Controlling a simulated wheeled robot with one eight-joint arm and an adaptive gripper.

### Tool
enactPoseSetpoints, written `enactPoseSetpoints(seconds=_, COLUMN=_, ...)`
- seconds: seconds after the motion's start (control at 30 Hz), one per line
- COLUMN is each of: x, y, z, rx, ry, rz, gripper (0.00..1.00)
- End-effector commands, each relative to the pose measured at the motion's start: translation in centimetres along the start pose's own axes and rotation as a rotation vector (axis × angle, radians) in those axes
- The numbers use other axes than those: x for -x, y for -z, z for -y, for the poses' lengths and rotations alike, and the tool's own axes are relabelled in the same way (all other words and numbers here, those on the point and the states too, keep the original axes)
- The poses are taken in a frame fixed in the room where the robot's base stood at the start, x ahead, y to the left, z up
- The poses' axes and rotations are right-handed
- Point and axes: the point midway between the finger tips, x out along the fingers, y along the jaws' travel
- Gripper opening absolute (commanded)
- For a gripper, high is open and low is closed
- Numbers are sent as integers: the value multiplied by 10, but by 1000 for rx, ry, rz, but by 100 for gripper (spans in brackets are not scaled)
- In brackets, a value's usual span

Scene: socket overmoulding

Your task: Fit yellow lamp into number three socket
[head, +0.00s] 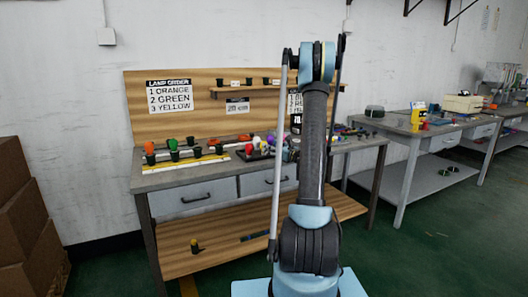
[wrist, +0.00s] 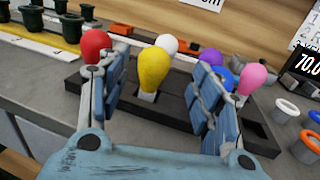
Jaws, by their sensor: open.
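The yellow lamp (wrist: 154,68) stands upright in a dark rack (wrist: 180,108) in the wrist view. My gripper (wrist: 160,76) is open, with one blue finger on each side of the lamp; contact is not clear. In the head view a row of dark sockets stands on a yellow-edged strip at the bench's left. An orange lamp (head: 149,147) tops the leftmost socket and a green lamp (head: 173,144) the second. The third socket (head: 197,152) looks empty. My arm hides part of the bench in the head view.
Red (wrist: 94,44), white (wrist: 167,44), blue (wrist: 210,58), purple (wrist: 222,78) and pink (wrist: 253,77) lamps crowd around the yellow one. A sign (head: 169,96) lists orange, green, yellow. A shelf (head: 245,90) is above the bench.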

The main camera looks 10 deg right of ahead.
Motion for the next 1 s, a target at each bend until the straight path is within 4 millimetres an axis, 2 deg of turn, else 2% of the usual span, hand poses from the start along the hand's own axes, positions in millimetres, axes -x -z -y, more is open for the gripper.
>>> enactPoseSetpoints(seconds=0.33, x=-19, y=2, z=-2, rx=0, ry=-2, rz=0, gripper=59)
enactPoseSetpoints(seconds=0.63, x=-57, y=5, z=-6, rx=0, ry=-2, rz=0, gripper=59)
enactPoseSetpoints(seconds=0.9, x=-61, y=5, z=-6, rx=0, ry=0, rz=0, gripper=59)
enactPoseSetpoints(seconds=0.93, x=-61, y=5, z=-6, rx=0, ry=0, rz=0, gripper=54)
enactPoseSetpoints(seconds=1.0, x=-61, y=5, z=-6, rx=0, ry=0, rz=0, gripper=39)
